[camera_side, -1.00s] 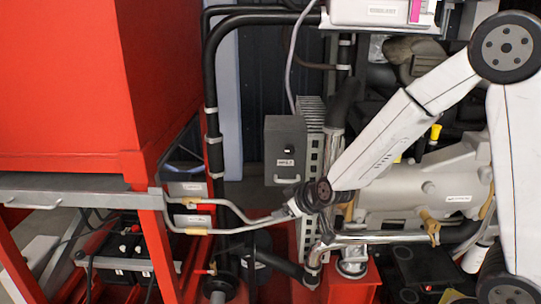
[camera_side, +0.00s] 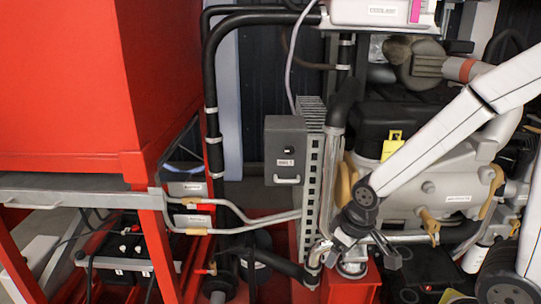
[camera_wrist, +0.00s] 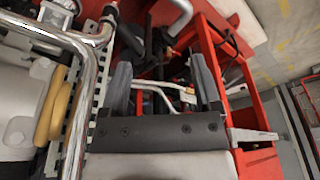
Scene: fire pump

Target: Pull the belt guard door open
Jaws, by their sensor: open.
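A dark grey box-like panel (camera_side: 285,140) with a small label is in the side view, left of a finned, perforated metal strip. It looks like the belt guard door, but I cannot be sure. Its pale pull handle (camera_side: 287,181) is near the lower edge, and the panel looks closed. My gripper (camera_side: 352,252) is below and right of the handle, apart from it, in front of the pipes. In the wrist view my gripper (camera_wrist: 163,78) has its two dark fingers spread with nothing held between them. I cannot make out the panel or handle there.
Bent metal pipes (camera_side: 240,212) run left of the gripper. A chrome pipe (camera_side: 390,238) and a red block (camera_side: 350,287) are close to it. The pale engine housing (camera_side: 420,185) is behind my arm. A red tank (camera_side: 70,75) fills the left.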

